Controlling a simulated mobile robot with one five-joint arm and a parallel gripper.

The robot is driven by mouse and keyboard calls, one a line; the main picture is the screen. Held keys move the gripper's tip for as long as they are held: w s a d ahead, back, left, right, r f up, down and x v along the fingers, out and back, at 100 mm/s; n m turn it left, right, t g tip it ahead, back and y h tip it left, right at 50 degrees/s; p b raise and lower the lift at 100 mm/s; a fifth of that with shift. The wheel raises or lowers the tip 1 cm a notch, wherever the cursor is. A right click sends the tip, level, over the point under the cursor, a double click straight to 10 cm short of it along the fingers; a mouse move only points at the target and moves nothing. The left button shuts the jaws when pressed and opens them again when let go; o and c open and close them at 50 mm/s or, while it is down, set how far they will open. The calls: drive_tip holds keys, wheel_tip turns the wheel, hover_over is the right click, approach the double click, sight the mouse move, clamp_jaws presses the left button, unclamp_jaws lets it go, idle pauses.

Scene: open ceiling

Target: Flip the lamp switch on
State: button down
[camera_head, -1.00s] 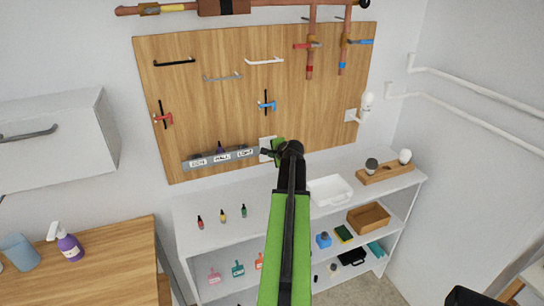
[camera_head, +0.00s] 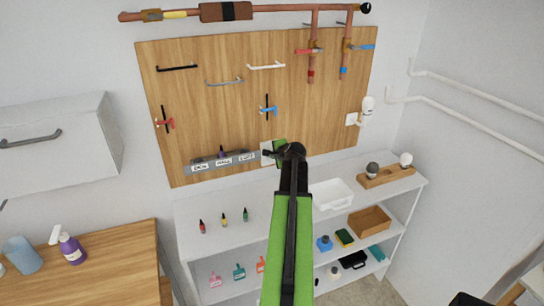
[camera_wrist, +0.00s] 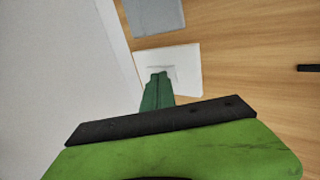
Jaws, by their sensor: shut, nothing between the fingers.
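A white switch plate (camera_head: 266,148) is on the wooden wall board, right of a grey labelled rail. In the wrist view the plate (camera_wrist: 187,66) lies straight ahead, with a faint grey line on its face. My gripper (camera_head: 272,152) is shut and empty, its tip in front of the plate. In the wrist view the green fingertips (camera_wrist: 158,77) overlap the plate's lower middle and hide part of it. I cannot tell whether they touch it or which way the switch is set. A wall lamp with a white bulb (camera_head: 367,105) is at the board's right edge.
The grey rail (camera_head: 205,165) is close on the plate's left. A white shelf unit (camera_head: 190,215) stands below, with small bottles, a white tray (camera_head: 331,194) and a wooden bulb holder (camera_head: 387,177) on top. Hooks and clamps hang on the board, beneath a copper pipe (camera_head: 275,8).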

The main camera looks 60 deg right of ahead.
drive_tip(key=f+p+v, duration=0.1)
drive_tip(key=p+v, duration=0.5)
drive_tip(key=v, duration=0.7)
drive_tip(key=shift+s+a, duration=0.35)
drive_tip(key=shift+s, duration=0.2)
